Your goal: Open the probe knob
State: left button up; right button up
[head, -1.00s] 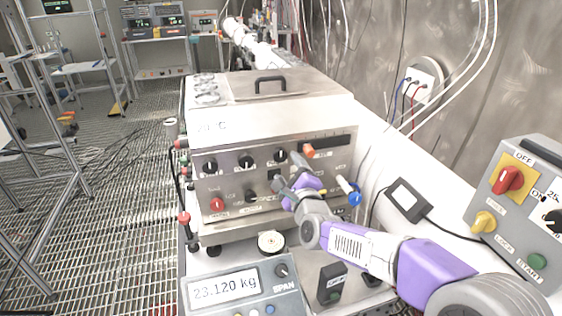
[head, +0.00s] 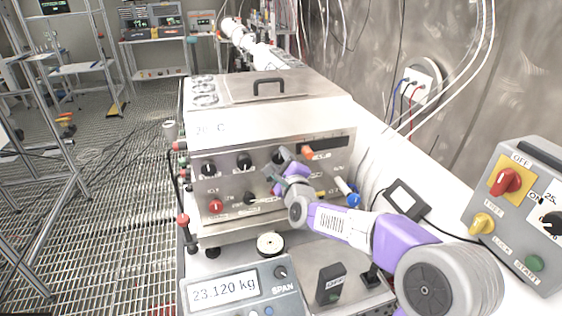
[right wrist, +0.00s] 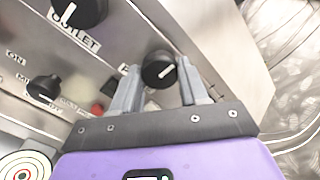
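My right gripper (head: 280,160) is at the front panel of the steel box (head: 325,165), by the right-hand knob of the upper row. In the right wrist view my right gripper (right wrist: 163,88) is open, with one grey finger on each side of a black round knob (right wrist: 158,70) with a white mark. Gaps show between the knob and both fingers. No label for this knob is readable, so I cannot tell whether it is the probe knob. In the head view the gripper partly hides it. My left gripper is not in view.
Another black knob (right wrist: 80,12) sits by the label OUTLET, and a lower black knob (right wrist: 45,88) is nearby. A scale display (head: 225,290) reading 23.120 kg stands in front of the box. A grey switch box (head: 520,215) stands at the right. Cables run along the wall.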

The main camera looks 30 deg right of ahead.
jog(key=c, duration=0.3)
